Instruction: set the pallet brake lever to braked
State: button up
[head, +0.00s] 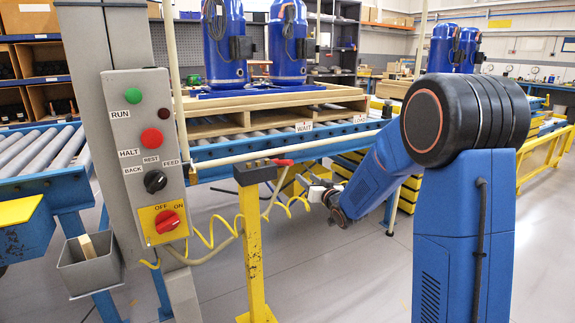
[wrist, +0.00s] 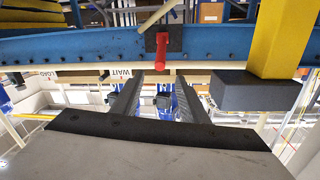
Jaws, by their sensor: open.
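The pallet brake lever is a short red handle (head: 283,162) beside the dark box on the yellow post in the head view. In the wrist view, which is upside down, the red lever (wrist: 162,52) stands out from a dark plate on the blue conveyor beam. My gripper (head: 309,187) is in front of the conveyor, a little right of and below the lever. Its two grey fingers (wrist: 159,78) are apart and empty. The lever appears centred between and beyond the fingertips, with no visible contact. Any brake position markings are too small to read.
A dark box (wrist: 257,91) on a yellow post (head: 252,250) stands close to the lever. The blue conveyor beam (head: 225,153) carries WAIT and LOAD signs. A wooden pallet (head: 215,125) bears blue compressors. A grey control panel (head: 140,110) stands left. Grey floor is open below.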

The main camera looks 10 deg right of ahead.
aim_at(287, 164)
jog(key=x, duration=1.7)
jog(key=shift+w+r, duration=0.15)
jog(key=shift+w, duration=0.15)
jog(key=shift+c, duration=0.2)
grip_shut()
